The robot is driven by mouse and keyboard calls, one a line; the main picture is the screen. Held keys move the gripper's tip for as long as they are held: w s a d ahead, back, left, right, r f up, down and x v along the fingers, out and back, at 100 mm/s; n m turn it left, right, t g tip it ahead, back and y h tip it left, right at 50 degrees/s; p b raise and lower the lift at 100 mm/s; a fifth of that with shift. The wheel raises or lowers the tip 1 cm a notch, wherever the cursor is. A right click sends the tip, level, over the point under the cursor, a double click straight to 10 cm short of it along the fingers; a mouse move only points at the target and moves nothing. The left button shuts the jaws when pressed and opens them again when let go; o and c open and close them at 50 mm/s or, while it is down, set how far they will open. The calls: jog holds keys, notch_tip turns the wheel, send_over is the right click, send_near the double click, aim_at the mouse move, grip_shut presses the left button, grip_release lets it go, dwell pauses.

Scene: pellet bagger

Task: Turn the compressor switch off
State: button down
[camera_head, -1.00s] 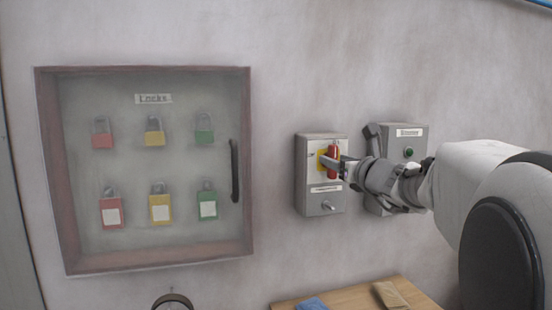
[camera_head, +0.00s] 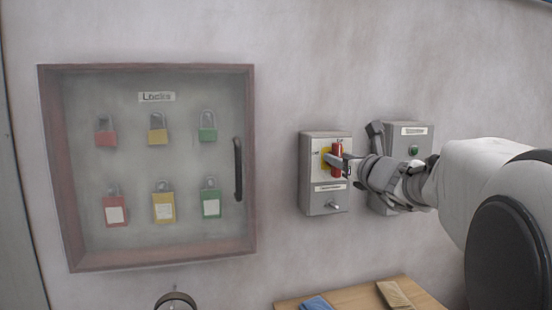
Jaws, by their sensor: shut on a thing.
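My gripper (camera_head: 338,161) reaches in from the right and is shut on the red handle. The fingers cover the handle's middle. The box label is too small to read, so I cannot confirm it is the compressor's.
A second grey box (camera_head: 421,146) with a green button and side lever is partly behind my arm. A closed, glass-fronted lock cabinet (camera_head: 155,262) with red, yellow and green padlocks hangs at left. A wooden table (camera_head: 345,295) holding a blue item stands below.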

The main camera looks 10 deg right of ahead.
jog(key=shift+f+n+b, duration=0.15)
jog(key=shift+n+b, duration=0.15)
jog(key=shift+b, duration=0.1)
jog(key=shift+a+f+n+b, duration=0.1)
jog(key=shift+a+n+b, duration=0.05)
jog(key=shift+n+b, duration=2.7)
jog(key=shift+a+f+n+b, duration=0.1)
jog(key=shift+n+b, duration=2.75)
jog(key=shift+n, duration=0.05)
jog(key=shift+a+f+n+b, duration=0.1)
jog(key=shift+a+n+b, duration=0.05)
jog(key=shift+n+b, duration=2.7)
jog(key=shift+r, duration=0.1)
jog(key=c, duration=0.7)
grip_release()
jog(key=shift+s, duration=0.25)
